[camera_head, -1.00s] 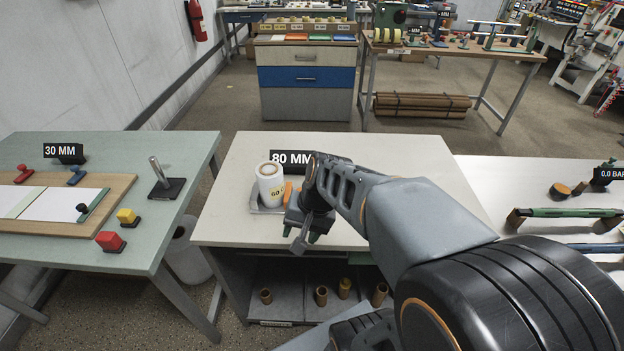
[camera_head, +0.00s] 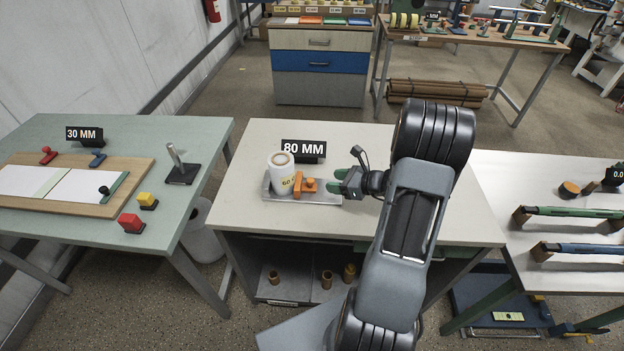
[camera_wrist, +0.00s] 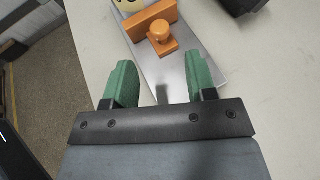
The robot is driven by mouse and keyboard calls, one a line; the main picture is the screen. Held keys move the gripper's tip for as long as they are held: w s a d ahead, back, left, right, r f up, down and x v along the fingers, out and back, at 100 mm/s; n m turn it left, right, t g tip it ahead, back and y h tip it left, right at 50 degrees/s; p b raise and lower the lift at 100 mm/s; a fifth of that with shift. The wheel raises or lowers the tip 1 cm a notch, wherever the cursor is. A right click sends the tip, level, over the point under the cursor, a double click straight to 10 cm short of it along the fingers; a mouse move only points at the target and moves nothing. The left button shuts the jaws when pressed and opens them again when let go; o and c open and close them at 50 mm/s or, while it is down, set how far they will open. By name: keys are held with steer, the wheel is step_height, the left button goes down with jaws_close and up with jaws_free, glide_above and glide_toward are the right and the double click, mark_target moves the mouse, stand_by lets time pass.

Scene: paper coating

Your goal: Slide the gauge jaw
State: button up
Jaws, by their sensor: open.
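The gauge's orange jaw (camera_head: 306,190) with a round knob stands on a grey metal gauge base (camera_head: 322,197) on the middle table. A white roll (camera_head: 281,173) stands upright at the left end of the base, beside the jaw. The jaw also shows at the top of the wrist view (camera_wrist: 158,34), ahead of the fingers. My gripper (camera_head: 340,180) is open and empty, its green fingers to the right of the jaw and apart from it. In the wrist view, the fingers (camera_wrist: 160,85) are spread with the knob beyond the gap between them.
A black "80 MM" display (camera_head: 304,150) stands behind the gauge. The middle table (camera_head: 260,225) is otherwise mostly clear. A left table holds a wooden board (camera_head: 120,170) and colored blocks. A right table carries green and blue bars (camera_head: 572,211).

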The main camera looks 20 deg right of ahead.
mark_target(311, 180)
steer(key=p+x, duration=0.1)
steer(key=x, duration=0.8)
jaws_close()
stand_by(0.4)
